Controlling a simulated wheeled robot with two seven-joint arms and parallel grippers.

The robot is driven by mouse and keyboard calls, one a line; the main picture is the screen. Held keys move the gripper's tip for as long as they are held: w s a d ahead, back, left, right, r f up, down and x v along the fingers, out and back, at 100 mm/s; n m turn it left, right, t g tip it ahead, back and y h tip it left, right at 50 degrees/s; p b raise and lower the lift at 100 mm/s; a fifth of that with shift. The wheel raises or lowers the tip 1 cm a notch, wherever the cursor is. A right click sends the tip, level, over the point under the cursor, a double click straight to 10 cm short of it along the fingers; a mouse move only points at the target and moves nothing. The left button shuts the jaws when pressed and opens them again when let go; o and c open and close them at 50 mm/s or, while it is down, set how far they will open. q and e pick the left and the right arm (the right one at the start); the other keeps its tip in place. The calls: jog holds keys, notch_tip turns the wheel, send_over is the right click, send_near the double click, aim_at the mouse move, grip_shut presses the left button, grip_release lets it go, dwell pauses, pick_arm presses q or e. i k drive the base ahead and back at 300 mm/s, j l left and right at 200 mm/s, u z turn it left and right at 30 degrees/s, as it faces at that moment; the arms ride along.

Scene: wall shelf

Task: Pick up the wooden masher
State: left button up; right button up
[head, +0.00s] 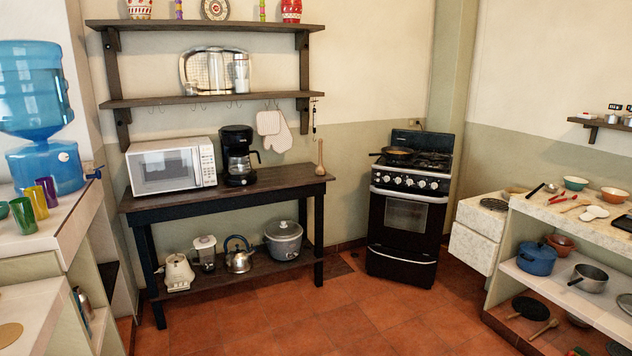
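A wooden tool with a thin handle and a wider lower end, which looks like the wooden masher (320,158), stands upright at the right end of the dark wooden table (285,180). Another wooden tool with a handle (544,329) lies on the low shelf at the bottom right; I cannot tell its exact kind. Neither of my grippers shows in the head view.
A coffee maker (238,157) and a microwave (172,166) stand on the table. A black stove (405,205) stands to the right. The tiled floor (330,310) in front is clear.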

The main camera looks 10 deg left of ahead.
aim_at(320, 170)
jog(key=i, duration=2.15)
